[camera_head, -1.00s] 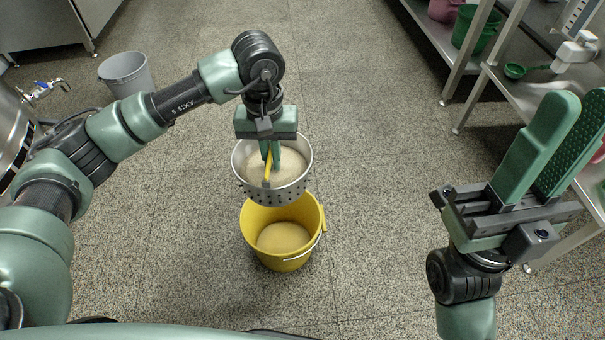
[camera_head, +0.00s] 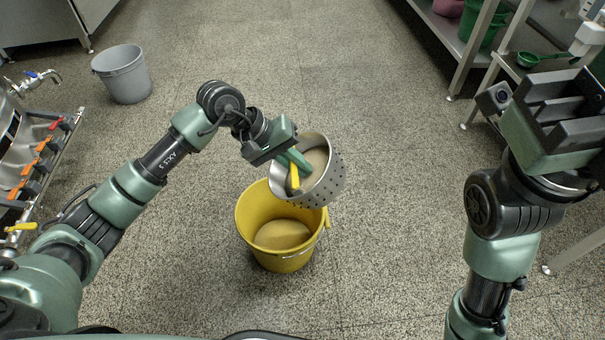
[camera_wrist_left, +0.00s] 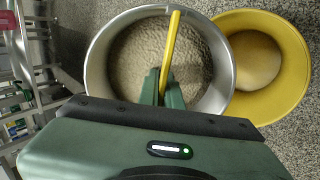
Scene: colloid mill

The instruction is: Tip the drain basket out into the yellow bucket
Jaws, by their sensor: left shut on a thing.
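The drain basket (camera_head: 328,186), a metal pan with a perforated wall, hangs tilted in the head view, its mouth turned toward the left. Pale grainy stuff lies inside it. My left gripper (camera_head: 298,164) is shut on the basket's yellow handle (camera_head: 294,178); the handle also shows in the left wrist view (camera_wrist_left: 172,45). The yellow bucket (camera_head: 282,262) stands on the floor just below and left of the basket, with pale stuff in its bottom. The basket overlaps its back right rim in the picture. My right gripper (camera_head: 555,110) is at the right; its fingertips are hidden.
A grey bin (camera_head: 124,78) stands on the floor at the back left. Machine pipework with taps (camera_head: 38,150) is at the left edge. A metal rack (camera_head: 478,50) with a green bucket (camera_head: 487,26) stands at the right. The floor around the yellow bucket is clear.

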